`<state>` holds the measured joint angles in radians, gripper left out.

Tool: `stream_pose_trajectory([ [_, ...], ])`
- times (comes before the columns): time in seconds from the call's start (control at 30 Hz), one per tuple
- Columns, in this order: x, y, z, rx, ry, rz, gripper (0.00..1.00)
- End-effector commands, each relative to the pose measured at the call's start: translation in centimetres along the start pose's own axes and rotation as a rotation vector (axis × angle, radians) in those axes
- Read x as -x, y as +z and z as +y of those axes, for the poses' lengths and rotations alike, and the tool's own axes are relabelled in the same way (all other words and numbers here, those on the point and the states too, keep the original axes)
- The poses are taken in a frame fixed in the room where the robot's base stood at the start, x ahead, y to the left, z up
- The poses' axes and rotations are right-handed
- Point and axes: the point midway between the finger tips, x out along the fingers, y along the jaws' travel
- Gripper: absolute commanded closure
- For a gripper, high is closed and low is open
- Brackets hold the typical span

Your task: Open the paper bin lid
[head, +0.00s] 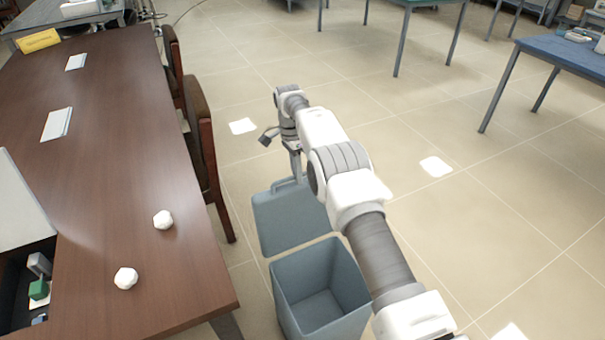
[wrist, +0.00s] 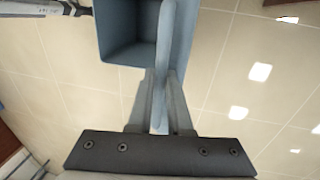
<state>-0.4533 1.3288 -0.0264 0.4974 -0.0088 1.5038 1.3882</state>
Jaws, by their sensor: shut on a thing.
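The paper bin (head: 355,290) is a blue-grey square bin standing on the floor, with its inside open to view. Its lid (head: 290,222) is swung back away from the opening and lies beyond the bin's far edge. My gripper (head: 297,176) is at the lid's far edge. In the wrist view the lid (wrist: 166,45) appears edge-on, and my gripper (wrist: 159,110) is shut on it. The bin (wrist: 113,58) shows there beside the lid, with its dark opening. The exact spot of the grip is partly hidden in the head view.
A brown desk (head: 120,180) with two crumpled white balls (head: 163,219) stands at left. White papers (head: 436,166) lie on the tiled floor. A blue table (head: 565,50) is at upper right. Floor to the right is mostly clear.

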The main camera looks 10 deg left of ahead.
Motion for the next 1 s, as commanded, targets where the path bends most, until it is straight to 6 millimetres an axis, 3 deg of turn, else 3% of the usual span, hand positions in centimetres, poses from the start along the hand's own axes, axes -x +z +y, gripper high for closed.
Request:
stream_pose_trajectory([
  [0.57,-0.74,0.33,-0.06,0.001,0.013,-0.002,1.0],
  [0.6,-0.75,0.33,-0.06,0.001,0.013,-0.002,0.78],
  [0.73,-0.54,0.29,-0.1,0.0,0.009,-0.001,0.54],
  [1.0,-0.24,0.25,-0.15,0.0,0.005,0.0,0.53],
])
